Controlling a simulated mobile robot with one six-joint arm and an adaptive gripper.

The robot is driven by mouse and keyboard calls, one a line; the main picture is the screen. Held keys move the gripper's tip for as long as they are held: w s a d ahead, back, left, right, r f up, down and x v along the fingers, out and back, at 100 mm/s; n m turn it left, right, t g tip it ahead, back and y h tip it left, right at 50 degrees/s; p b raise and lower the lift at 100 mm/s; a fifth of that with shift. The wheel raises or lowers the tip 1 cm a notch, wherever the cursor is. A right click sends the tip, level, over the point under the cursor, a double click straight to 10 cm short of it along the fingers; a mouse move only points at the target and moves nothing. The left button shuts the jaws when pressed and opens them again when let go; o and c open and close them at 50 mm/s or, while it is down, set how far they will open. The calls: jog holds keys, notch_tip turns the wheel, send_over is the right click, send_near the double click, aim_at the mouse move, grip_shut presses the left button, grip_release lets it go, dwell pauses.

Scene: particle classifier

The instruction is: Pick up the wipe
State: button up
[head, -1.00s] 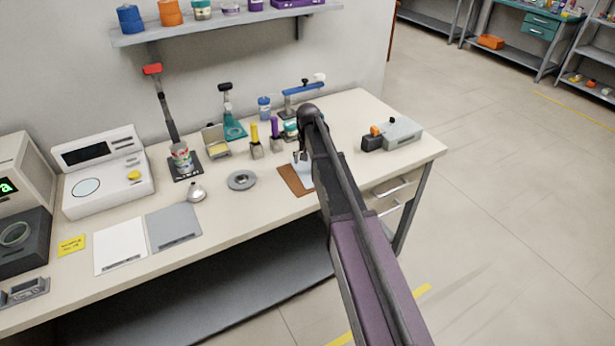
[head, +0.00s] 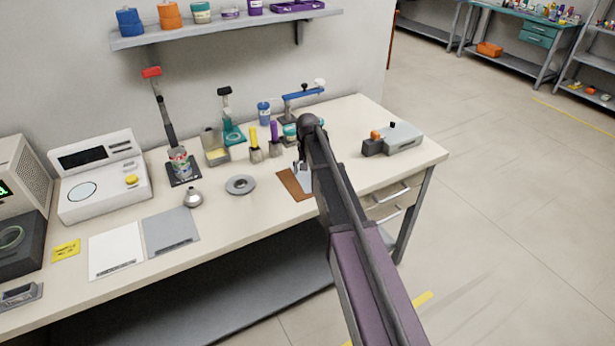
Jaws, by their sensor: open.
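A pale, bluish-white wipe (head: 304,180) lies on a brown mat (head: 287,184) on the bench. My arm covers the right side of both. My gripper (head: 299,166) is over the far part of the wipe, small and mostly hidden behind my arm's wrist. It is open, and no cloth shows lifted in it. I cannot tell whether its fingertips touch the wipe.
A grey device with an orange knob (head: 402,140) stands right of my arm. Brushes with yellow and purple handles (head: 274,135) stand close behind and left of the mat. A grey disc (head: 240,185) lies to the left. The bench front between is clear.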

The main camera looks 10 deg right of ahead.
jog(key=shift+f, duration=0.3)
jog(key=shift+f+b, duration=0.25)
jog(key=shift+b, duration=0.25)
jog(key=shift+r, duration=0.15)
jog(key=c, duration=0.5)
notch_tip(320, 180, up, 4)
jog(key=p, duration=0.4)
grip_shut()
notch_tip(320, 180, up, 8)
jog(key=p, duration=0.8)
notch_tip(320, 180, up, 9)
jog(key=p, duration=0.9)
